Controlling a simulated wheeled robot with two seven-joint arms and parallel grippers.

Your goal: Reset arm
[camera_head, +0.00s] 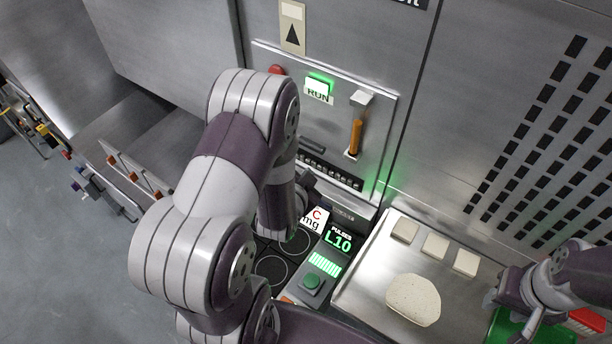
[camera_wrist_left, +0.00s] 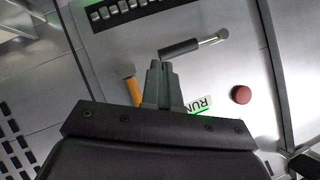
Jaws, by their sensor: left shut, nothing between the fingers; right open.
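My left arm comes in from the left in the head view and reaches in front of the metal panel; its gripper is largely hidden behind its own links there. In the left wrist view my left gripper (camera_wrist_left: 158,72) is shut and empty, its fingers together in front of the panel. My right gripper (camera_head: 497,306) is at the lower right of the head view, open, beside a green object (camera_head: 518,331). Its fingertips are small and partly hidden.
The panel carries a lit RUN sign (camera_head: 319,91), an orange-handled lever (camera_head: 355,137) and a red button (camera_head: 277,70). The red button also shows in the left wrist view (camera_wrist_left: 241,95). A metal tray (camera_head: 373,270) holds pale square pieces and a round disc (camera_head: 413,299).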

